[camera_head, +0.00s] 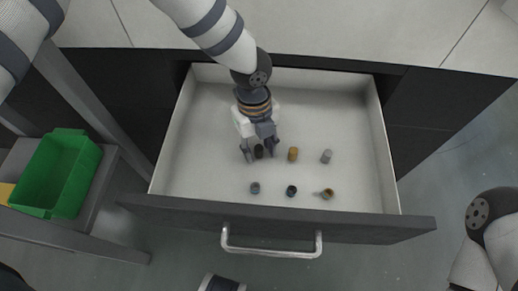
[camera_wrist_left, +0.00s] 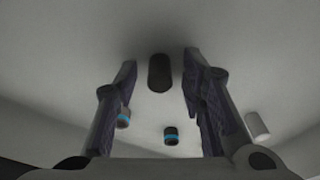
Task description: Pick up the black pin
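The black pin (camera_head: 259,152) stands upright in the open drawer, in the back row at the left. My left gripper (camera_head: 262,153) reaches down into the drawer with its fingers open, one on each side of the pin. In the left wrist view the black pin (camera_wrist_left: 159,73) is between the open fingers (camera_wrist_left: 160,66), with a visible gap on each side. A second dark pin (camera_head: 291,190), in the front row, shows a blue band (camera_wrist_left: 171,135) in the left wrist view. My right gripper is not in view.
The drawer (camera_head: 220,100) also holds an amber pin (camera_head: 293,154), a pale grey pin (camera_head: 326,156), a blue-banded pin (camera_head: 255,188) and a brownish pin (camera_head: 327,193). Its back area is clear. A green bin (camera_head: 84,168) stands on a side surface at the left.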

